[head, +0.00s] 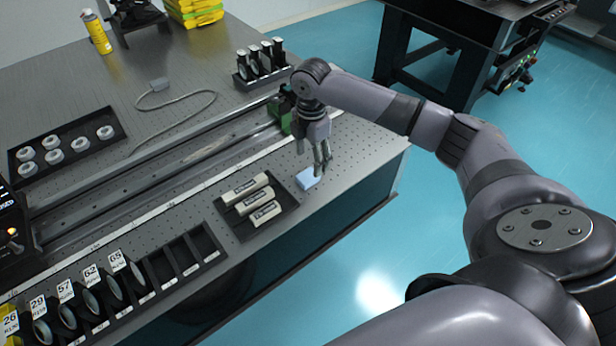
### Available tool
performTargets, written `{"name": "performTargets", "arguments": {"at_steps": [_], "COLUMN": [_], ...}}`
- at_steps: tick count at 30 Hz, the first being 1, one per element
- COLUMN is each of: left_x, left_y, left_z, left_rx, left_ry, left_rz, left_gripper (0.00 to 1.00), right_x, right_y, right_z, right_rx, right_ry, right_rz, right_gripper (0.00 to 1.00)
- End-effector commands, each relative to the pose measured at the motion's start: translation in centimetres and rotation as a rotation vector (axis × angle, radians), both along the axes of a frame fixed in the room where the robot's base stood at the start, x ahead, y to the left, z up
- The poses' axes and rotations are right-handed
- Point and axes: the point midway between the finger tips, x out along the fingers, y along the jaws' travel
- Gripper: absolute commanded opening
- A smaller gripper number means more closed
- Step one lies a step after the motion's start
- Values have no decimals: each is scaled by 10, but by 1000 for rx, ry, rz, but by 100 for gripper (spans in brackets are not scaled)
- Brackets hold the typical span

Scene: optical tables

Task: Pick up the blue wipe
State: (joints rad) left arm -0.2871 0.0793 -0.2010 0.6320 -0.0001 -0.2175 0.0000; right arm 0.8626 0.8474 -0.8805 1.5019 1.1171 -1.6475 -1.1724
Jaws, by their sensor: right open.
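The blue wipe (308,179) is a small, flat, light blue piece. It lies on the perforated optical table (345,165) near its front edge, just right of the black tray with the tubes. My right gripper (321,170) comes in from the right and points down. Its fingertips are just above or beside the wipe's upper right part; I cannot tell whether they touch it. The jaws are open and hold nothing. My left gripper does not show.
A black tray (282,219) with pale labelled tubes lies left of the wipe. A green block (281,112) on the long rail stands behind the gripper. A rack of numbered lenses (117,290) is at lower left. The table surface right of the wipe is clear.

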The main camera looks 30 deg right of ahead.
Motion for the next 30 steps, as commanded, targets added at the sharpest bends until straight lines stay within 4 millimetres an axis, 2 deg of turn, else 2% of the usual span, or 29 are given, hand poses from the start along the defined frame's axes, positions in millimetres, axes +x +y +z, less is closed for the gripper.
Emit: {"name": "performTargets", "arguments": {"at_steps": [9, 13, 19, 30], "left_x": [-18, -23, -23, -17], "left_y": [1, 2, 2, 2], "left_z": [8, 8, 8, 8], "left_rx": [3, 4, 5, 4], "left_ry": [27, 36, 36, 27], "left_rz": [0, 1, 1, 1], "left_gripper": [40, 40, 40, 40], "right_x": [-6, -6, -6, -6], "right_y": [4, 3, 3, 3], "right_z": [-43, -50, -51, -50], "right_rx": [0, -1, -1, -1], "right_ry": [4, 1, 1, 1], "right_rz": [0, 0, 0, 0], "right_gripper": [60, 60, 60, 35]}}
